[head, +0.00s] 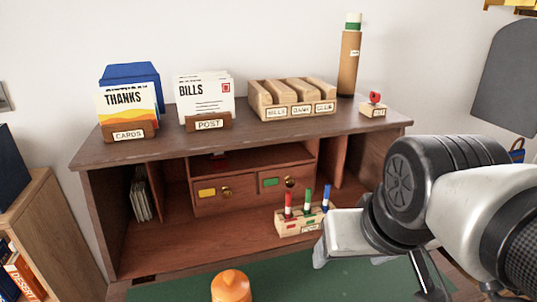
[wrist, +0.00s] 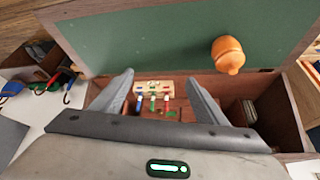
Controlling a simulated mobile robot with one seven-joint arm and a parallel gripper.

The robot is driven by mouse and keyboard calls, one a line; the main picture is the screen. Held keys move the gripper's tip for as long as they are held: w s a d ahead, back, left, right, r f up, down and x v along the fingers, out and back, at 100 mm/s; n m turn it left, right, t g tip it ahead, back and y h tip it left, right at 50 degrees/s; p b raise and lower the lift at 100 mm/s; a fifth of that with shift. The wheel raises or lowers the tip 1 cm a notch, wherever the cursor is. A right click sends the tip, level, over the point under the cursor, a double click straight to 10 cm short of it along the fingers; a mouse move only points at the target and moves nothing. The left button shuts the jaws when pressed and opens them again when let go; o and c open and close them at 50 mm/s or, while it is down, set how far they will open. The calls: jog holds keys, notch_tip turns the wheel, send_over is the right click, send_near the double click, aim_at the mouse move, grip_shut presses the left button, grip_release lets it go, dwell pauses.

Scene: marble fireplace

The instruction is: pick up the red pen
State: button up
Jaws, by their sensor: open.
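The red pen (head: 288,204) stands upright in a small light-wood holder (head: 293,229) on the desk, left of a green pen (head: 308,197) and a blue pen (head: 326,197). In the wrist view the order is mirrored, with the red pen (wrist: 166,102) on the right of the holder (wrist: 150,87). My gripper (wrist: 161,80) is open and empty. In the wrist view its two fingers frame the holder and pens, apart from them. In the head view my gripper is right of the holder, and its fingers are partly hidden.
Drawers (head: 223,194) and the desk's top shelf (head: 225,138) stand behind the pens. An orange object (head: 231,286) stands on the green writing surface (head: 175,290) in front. Card holders, a wooden sorter (head: 290,110), a tall tube (head: 349,60) and a stamp (head: 374,105) sit on top.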

jog(key=shift+m, duration=0.4)
jog(key=w, duration=0.3)
jog(key=w+a, duration=0.1)
jog(key=w, duration=0.2)
jog(key=w+r+p, duration=0.1)
jog(key=w, duration=0.2)
jog(key=shift+a+r, duration=0.1)
jog(key=shift+a, duration=0.05)
jog(key=c, duration=0.7)
send_near(288, 200)
jog(key=shift+m+t+h, duration=0.4)
jog(key=shift+t+h, duration=0.1)
jog(key=f, duration=0.1)
jog(key=w+f+b, duration=0.1)
jog(key=f, duration=0.1)
jog(key=f+b, duration=0.1)
jog(key=f, duration=0.1)
jog(key=shift+w+a+f, duration=0.1)
jog(key=shift+w+f, duration=0.05)
jog(key=shift+w, duration=0.25)
jog(key=shift+w+b+x, duration=0.25)
jog(key=shift+b+x, duration=0.65)
jog(key=shift+x, duration=2.05)
